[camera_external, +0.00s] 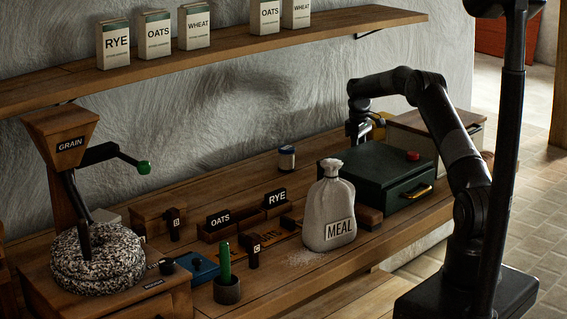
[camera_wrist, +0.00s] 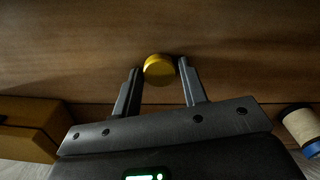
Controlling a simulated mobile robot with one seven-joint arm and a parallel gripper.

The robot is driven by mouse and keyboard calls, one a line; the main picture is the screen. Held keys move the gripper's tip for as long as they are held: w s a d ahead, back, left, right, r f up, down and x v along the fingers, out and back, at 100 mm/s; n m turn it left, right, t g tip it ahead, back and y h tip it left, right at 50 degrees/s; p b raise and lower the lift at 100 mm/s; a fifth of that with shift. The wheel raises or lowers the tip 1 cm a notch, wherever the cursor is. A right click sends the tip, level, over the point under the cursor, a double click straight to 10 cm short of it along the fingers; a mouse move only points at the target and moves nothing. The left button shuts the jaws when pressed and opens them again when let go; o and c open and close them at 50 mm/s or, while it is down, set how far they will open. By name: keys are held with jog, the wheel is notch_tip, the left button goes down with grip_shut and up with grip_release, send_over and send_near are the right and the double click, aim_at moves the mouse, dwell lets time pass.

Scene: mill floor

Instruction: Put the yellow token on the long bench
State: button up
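In the wrist view the yellow token (camera_wrist: 158,68) is a small round disc. It lies between or just beyond the tips of my gripper (camera_wrist: 159,70), over a brown wooden surface. Whether the token touches the wood is hard to tell. In the external view my gripper (camera_external: 358,134) points down behind the green chest, its tips mostly hidden. The token cannot be made out for certain there. The long wooden bench (camera_external: 270,285) runs along the wall.
The green chest (camera_external: 375,178) and the meal sack (camera_external: 328,210) stand in front of my gripper. A wooden box (camera_wrist: 28,125) is at the wrist view's left. A shelf (camera_external: 220,50) hangs above.

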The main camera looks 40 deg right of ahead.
jog(key=shift+o, duration=1.4)
jog(key=shift+r, duration=0.1)
notch_tip(320, 180, up, 12)
jog(key=shift+r, duration=0.1)
